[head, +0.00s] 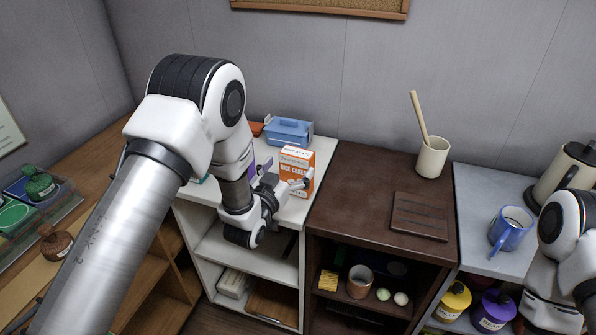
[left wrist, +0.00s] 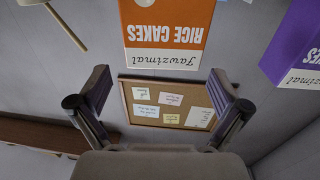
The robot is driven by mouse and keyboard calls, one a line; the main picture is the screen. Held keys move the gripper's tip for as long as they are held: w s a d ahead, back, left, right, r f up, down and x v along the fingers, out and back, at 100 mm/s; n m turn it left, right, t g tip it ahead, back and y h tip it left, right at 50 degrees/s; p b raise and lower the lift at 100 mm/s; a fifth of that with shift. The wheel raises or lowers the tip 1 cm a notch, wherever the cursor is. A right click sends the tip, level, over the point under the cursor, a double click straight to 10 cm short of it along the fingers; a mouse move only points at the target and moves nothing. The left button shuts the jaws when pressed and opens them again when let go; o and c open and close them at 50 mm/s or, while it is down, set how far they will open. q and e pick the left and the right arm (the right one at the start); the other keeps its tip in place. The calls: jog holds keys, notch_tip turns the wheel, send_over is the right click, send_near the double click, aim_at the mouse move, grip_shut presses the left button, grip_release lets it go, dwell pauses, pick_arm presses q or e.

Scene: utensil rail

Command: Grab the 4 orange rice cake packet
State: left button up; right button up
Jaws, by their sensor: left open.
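The orange rice cake packet (head: 295,169) stands upright on the white cabinet top, with a white band and the words "RICE CAKES". It also shows in the left wrist view (left wrist: 162,22), upside down at the top, cut by the frame edge. My left gripper (head: 283,184) is at the packet's front in the head view, partly hidden by its own wrist. In the left wrist view its fingers are wide apart with nothing between them, and the packet lies beyond them. My right arm shows at the right edge of the head view, but its gripper is out of frame.
A purple packet (left wrist: 297,50) stands beside the orange one, mostly hidden in the head view. A blue container (head: 288,131) sits behind. The dark cabinet to the right holds a cream cup (head: 432,158) with a stick and a brown board (head: 419,216). A blue mug (head: 511,229) stands further right.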

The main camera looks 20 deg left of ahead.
aim_at(293, 159)
pick_arm(q)
jog(key=w+p, duration=0.2)
jog(key=w, duration=0.3)
jog(key=shift+w+d+r, duration=0.1)
jog(key=shift+w, duration=0.25)
jog(key=c, duration=1.4)
jog(key=shift+c, duration=0.9)
